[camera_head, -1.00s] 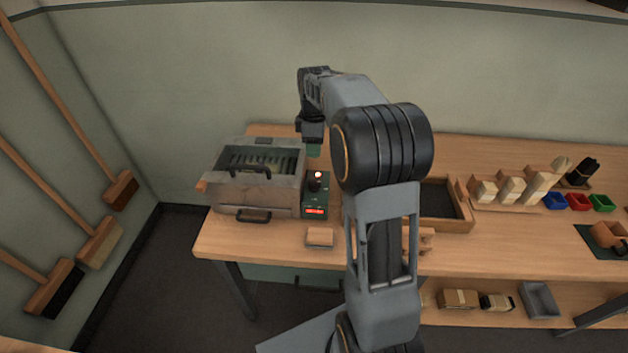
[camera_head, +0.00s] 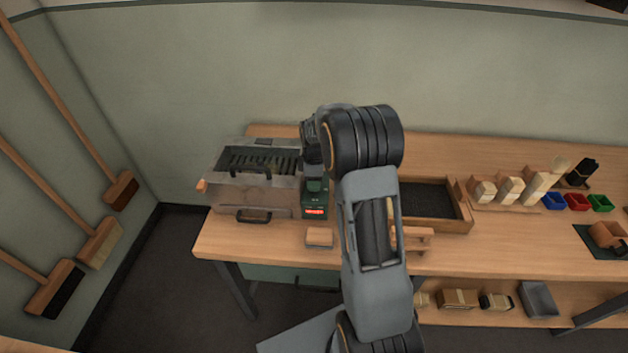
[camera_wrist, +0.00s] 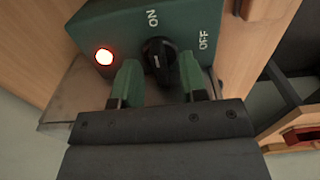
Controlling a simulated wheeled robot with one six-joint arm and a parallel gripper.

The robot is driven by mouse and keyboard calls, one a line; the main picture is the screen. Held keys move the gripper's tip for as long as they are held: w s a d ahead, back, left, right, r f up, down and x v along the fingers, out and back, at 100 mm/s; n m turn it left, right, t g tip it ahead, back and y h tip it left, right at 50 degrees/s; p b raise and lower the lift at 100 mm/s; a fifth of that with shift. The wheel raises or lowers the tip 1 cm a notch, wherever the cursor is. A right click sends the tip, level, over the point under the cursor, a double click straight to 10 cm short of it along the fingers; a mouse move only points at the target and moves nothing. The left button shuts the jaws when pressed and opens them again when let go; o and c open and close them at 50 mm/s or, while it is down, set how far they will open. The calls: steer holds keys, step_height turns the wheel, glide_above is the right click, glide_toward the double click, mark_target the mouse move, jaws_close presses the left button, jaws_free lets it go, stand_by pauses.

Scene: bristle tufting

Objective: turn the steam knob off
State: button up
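The steam knob (camera_wrist: 158,58) is black and round, on the green control box (camera_wrist: 98,30), between the ON and OFF labels. Its pale pointer line appears aimed toward my gripper's side, not clearly at either label. A lamp (camera_wrist: 104,57) on the box glows red-white. My gripper (camera_wrist: 160,78) is open, its two green fingers on either side of the knob's near edge; I cannot tell whether they touch it.
A small wooden block (camera_head: 319,237) lies in front of the box. A dark-lined tray (camera_head: 464,221) and a wooden stand (camera_head: 418,238) are to the right. My arm crosses the bench's middle. Coloured bins (camera_head: 578,202) stand farther right.

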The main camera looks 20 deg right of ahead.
steer(key=shift+f, duration=0.1)
jaws_close()
stand_by(0.4)
steer(key=shift+m, duration=0.4)
steer(key=m, duration=0.3)
steer(key=shift+m+b, duration=0.3)
steer(key=shift+m, duration=0.1)
steer(key=m, duration=0.4)
steer(key=shift+m, duration=0.3)
steer(key=m, duration=0.4)
steer(key=shift+b, duration=0.4)
steer(key=m, duration=0.4)
steer(key=shift+m, duration=0.3)
steer(key=shift+w, duration=0.1)
